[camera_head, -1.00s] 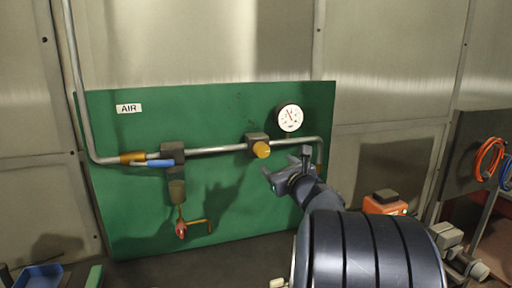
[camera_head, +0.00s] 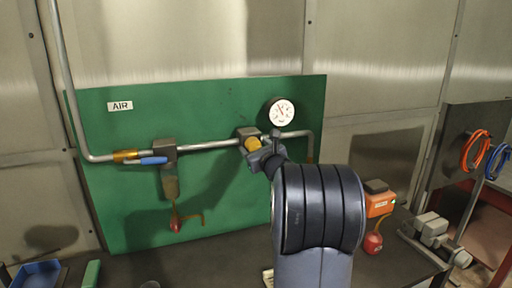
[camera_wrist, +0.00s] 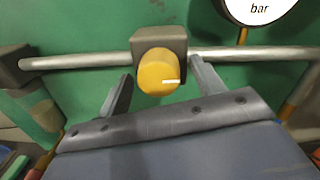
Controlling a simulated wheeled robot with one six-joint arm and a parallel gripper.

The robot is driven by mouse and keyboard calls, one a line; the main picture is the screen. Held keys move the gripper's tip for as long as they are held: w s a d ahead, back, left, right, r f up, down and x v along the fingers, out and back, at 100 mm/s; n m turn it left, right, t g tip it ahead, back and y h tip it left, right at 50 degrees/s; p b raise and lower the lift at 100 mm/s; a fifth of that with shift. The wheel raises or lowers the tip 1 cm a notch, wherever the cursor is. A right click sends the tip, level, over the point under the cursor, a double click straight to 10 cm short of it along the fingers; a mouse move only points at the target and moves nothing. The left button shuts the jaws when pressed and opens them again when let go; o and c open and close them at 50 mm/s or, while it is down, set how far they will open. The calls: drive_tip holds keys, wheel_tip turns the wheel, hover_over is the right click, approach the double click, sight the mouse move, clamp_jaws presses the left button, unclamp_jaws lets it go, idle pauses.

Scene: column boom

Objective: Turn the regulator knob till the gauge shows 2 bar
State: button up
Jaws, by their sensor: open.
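The yellow regulator knob (camera_wrist: 158,74) sits on the front of a dark grey regulator block (camera_wrist: 172,38) on the pipe. A white mark shows on the knob's lower right. In the head view the knob (camera_head: 252,144) is partly hidden by my gripper (camera_head: 266,154). In the wrist view my gripper (camera_wrist: 160,88) is open, with one finger to the left of the knob and one to the right, both apart from it. The round white gauge (camera_head: 281,112) is above and right of the knob. Its needle is too small to read; the wrist view cuts off most of the dial.
A green panel (camera_head: 115,215) backs the pipework. A blue-handled valve (camera_head: 153,160) and a hanging filter (camera_head: 171,187) are left of the regulator. An orange box (camera_head: 380,203) stands on the right. Orange and blue hoses hang at far right.

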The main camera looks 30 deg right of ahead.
drive_tip(key=c, duration=1)
drive_tip(key=shift+f+n+b, duration=0.1)
drive_tip(key=shift+n+b, duration=0.2)
drive_tip(key=shift+b, duration=0.25)
drive_tip(key=n+b, duration=0.5)
drive_tip(key=b, duration=0.1)
drive_tip(key=o, duration=1)
